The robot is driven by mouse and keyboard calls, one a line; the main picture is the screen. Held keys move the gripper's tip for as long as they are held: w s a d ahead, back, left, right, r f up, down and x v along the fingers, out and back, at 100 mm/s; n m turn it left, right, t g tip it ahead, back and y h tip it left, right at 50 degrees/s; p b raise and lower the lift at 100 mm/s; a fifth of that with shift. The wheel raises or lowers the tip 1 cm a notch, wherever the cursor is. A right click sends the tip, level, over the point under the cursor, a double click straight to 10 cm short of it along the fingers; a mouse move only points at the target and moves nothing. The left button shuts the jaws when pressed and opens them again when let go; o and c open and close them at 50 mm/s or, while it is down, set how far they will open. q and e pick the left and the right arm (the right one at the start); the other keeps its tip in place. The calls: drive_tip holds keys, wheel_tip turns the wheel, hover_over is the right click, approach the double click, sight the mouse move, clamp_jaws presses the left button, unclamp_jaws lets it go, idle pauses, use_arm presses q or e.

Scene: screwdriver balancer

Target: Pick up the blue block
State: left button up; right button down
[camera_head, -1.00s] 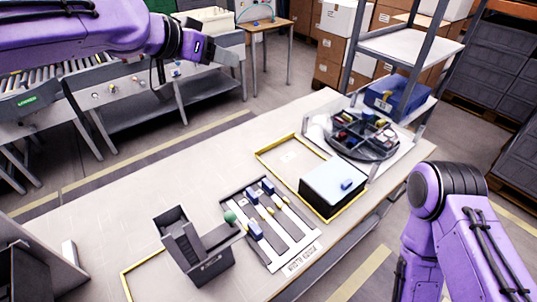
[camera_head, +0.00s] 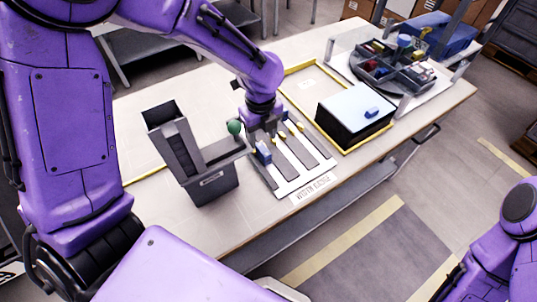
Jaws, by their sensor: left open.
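Another small blue piece (camera_head: 372,112) lies on top of the white-topped black box. My left gripper (camera_head: 268,132) is open and points down over the back part of the rack, just behind the blue block. The gripper and wrist hide that back part, so contact with anything there cannot be told. My right arm shows only at the lower right, and its gripper is out of view.
The white-topped box (camera_head: 355,108) stands to the right. A round divided tray (camera_head: 390,75) with several parts is at the back right. The left table area is bare.

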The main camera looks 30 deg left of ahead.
sight(263, 149)
use_arm(q)
wheel_tip(263, 149, down, 6)
drive_tip(key=shift+f, duration=0.2)
drive_tip(key=shift+w+f, duration=0.15)
drive_tip(key=shift+f, duration=0.2)
clamp_jaws()
